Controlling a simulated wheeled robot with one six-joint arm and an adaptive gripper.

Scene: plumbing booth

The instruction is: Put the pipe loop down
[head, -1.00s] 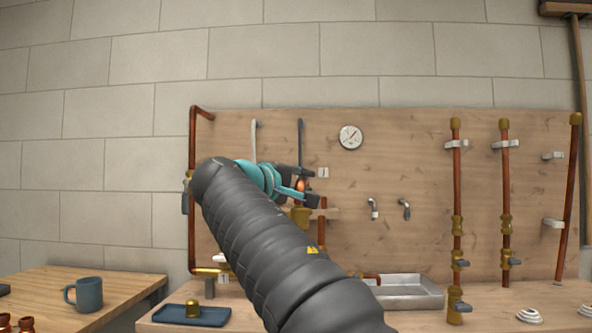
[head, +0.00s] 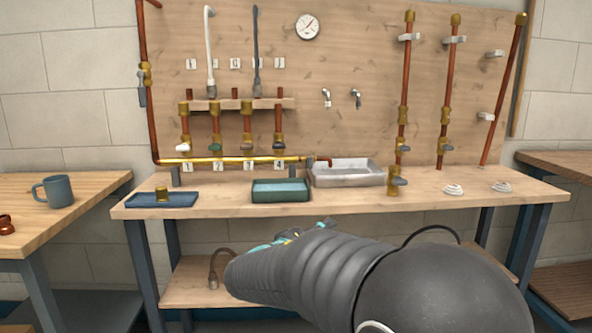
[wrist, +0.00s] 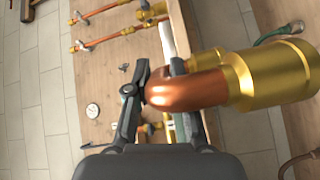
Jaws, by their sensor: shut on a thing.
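The pipe loop (wrist: 185,90) is a bent copper tube with wide brass ends, large in the wrist view. My gripper (wrist: 160,72) is shut on its copper bend, with the brass ends sticking out to the right. In the head view my gripper (head: 287,238) shows only as a bit of teal in front of the bench's front edge, largely covered by my arm. The loop cannot be made out clearly there.
The bench (head: 400,198) carries a blue tray (head: 180,200) with a brass fitting, a green tray (head: 268,198) and a grey metal tray (head: 345,181). White coils (head: 453,190) lie at right. Pipes and valves line the board behind.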

